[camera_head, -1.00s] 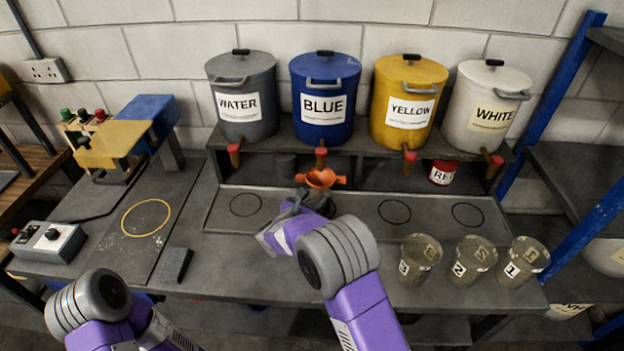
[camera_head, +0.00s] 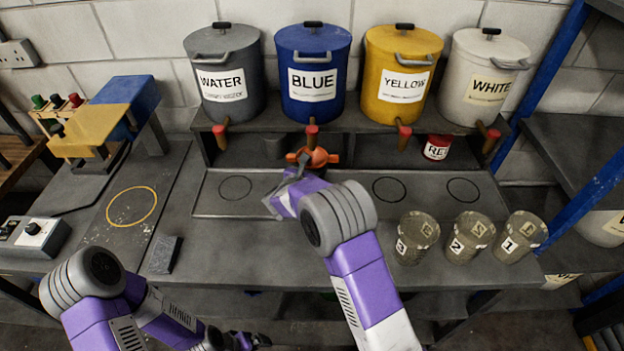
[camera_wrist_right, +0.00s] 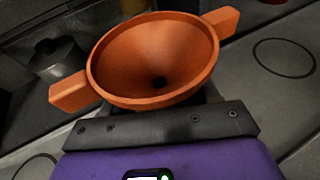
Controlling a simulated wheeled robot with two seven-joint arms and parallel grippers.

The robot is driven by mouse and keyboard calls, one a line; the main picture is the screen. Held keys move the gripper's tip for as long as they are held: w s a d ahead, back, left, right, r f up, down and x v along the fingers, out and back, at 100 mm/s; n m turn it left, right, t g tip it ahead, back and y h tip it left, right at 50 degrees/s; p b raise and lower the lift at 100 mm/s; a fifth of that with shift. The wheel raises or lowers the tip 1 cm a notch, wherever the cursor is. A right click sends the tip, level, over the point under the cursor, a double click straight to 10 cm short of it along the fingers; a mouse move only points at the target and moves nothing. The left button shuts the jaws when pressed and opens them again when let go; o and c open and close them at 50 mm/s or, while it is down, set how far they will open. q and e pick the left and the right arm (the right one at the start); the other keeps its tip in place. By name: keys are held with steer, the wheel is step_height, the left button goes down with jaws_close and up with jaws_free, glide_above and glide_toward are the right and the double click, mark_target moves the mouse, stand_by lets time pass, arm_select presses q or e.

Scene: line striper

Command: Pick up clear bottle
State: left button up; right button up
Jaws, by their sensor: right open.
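I cannot make out a clear bottle in either view. An orange funnel (camera_head: 316,157) with two side tabs stands in front of the blue container's tap, and what is below it is hidden. My right gripper (camera_head: 284,188) is open right at the funnel, its fingers mostly hidden. In the right wrist view the funnel (camera_wrist_right: 155,55) fills the space just beyond the gripper's dark front bar, seen from above into its bowl. My left gripper (camera_head: 250,341) is low at the bottom edge, dark and small, away from the bench objects.
Water (camera_head: 226,75), blue (camera_head: 314,85), yellow (camera_head: 402,75) and white (camera_head: 485,80) containers stand on a shelf with taps. Numbered see-through cups (camera_head: 417,238) stand at the front right. A dark block (camera_head: 165,254) lies at left. The bench (camera_head: 280,250) front middle is clear.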

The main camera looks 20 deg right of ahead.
steer(key=shift+s+r, duration=0.1)
steer(key=shift+s, duration=0.1)
steer(key=shift+c, duration=0.6)
jaws_close()
